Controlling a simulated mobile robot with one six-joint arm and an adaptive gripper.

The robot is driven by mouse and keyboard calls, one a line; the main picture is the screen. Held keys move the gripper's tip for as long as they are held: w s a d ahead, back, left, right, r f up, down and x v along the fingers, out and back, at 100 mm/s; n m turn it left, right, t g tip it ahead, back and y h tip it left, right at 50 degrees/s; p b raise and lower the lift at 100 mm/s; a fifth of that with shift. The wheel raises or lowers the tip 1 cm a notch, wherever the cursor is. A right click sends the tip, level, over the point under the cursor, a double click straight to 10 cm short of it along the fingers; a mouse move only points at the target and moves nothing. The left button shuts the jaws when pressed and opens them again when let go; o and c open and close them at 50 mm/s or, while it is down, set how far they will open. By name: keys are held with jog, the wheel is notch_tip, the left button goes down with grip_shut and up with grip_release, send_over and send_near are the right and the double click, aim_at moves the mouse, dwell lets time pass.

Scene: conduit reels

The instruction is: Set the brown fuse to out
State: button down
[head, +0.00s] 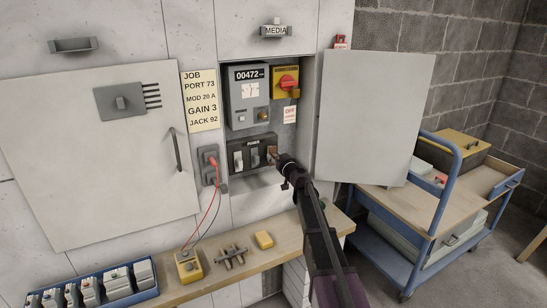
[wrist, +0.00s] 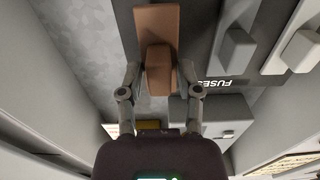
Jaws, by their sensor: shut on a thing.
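The brown fuse (wrist: 158,25) has a flat body with a block-like handle standing out from it. My gripper (wrist: 159,76) has its two fingers on either side of that handle and is shut on it. In the head view the fuse (head: 271,151) is at the right end of the dark fuse block (head: 231,163), mostly covered by my gripper (head: 278,158). The fuse's body still appears at the block; I cannot tell how deeply it sits. Two grey fuses (head: 238,161) (head: 254,156) are beside it, and an upside-down FUSES label (wrist: 226,83) shows in the wrist view.
Above the block are a grey meter (head: 247,95) and a yellow panel with a red switch (head: 287,83). An open cabinet door (head: 372,120) stands right of my arm. A wooden shelf (head: 215,272) runs below, and a cart (head: 395,212) stands at right.

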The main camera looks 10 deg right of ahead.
jog(key=c, duration=0.6)
grip_release()
jog(key=shift+o, duration=0.2)
jog(key=v, duration=1.2)
